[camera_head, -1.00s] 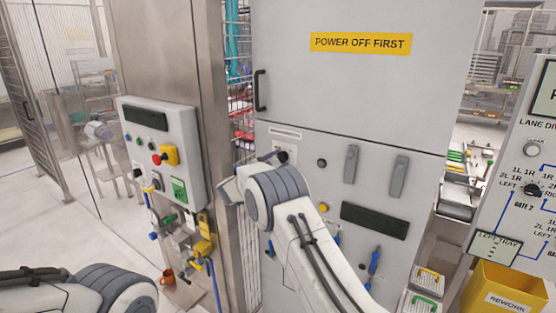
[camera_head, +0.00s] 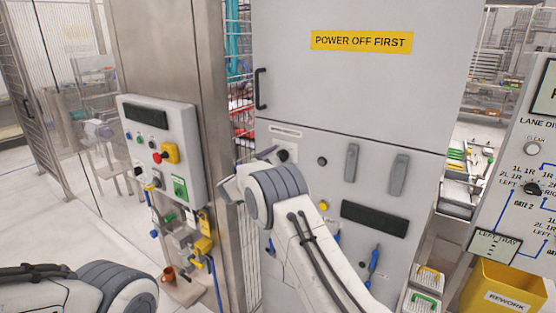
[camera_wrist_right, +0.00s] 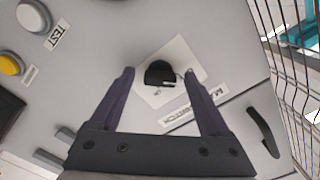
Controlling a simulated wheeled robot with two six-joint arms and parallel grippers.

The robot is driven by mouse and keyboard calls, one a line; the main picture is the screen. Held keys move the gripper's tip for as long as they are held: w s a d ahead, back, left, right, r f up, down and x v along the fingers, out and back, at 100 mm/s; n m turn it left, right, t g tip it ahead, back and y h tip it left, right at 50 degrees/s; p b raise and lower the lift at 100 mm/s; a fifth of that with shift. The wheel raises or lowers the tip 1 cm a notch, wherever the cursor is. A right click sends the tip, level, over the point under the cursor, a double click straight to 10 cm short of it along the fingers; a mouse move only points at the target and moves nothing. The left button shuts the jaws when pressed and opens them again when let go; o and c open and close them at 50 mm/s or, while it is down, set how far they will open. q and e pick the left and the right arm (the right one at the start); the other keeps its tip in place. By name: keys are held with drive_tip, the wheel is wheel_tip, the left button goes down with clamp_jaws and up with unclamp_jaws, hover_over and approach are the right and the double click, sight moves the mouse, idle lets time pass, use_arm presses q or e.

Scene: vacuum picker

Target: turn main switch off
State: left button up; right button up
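The main switch (camera_wrist_right: 160,73) is a black rotary knob on a white square plate on the grey cabinet front, with a label beside it that appears upside down in the right wrist view. My right gripper (camera_wrist_right: 159,76) is open, with one dark finger on each side of the knob. Gaps show between the fingers and the knob. In the head view the gripper is at the cabinet's upper left, largely hidden by my wrist, and the switch (camera_head: 285,154) shows just past it. Of my left arm only links show at the bottom left; its gripper is out of view.
A yellow "POWER OFF FIRST" sign (camera_head: 361,41) is above. A black door handle (camera_head: 261,89) and grey levers (camera_head: 351,163) are on the cabinet. A control box (camera_head: 163,150) with a red button stands left. A yellow rework bin (camera_head: 505,289) is at the right.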

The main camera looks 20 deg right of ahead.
drive_tip(key=b+v, duration=0.4)
drive_tip(key=v, duration=0.6)
drive_tip(key=shift+s, duration=0.2)
drive_tip(key=shift+a, duration=0.15)
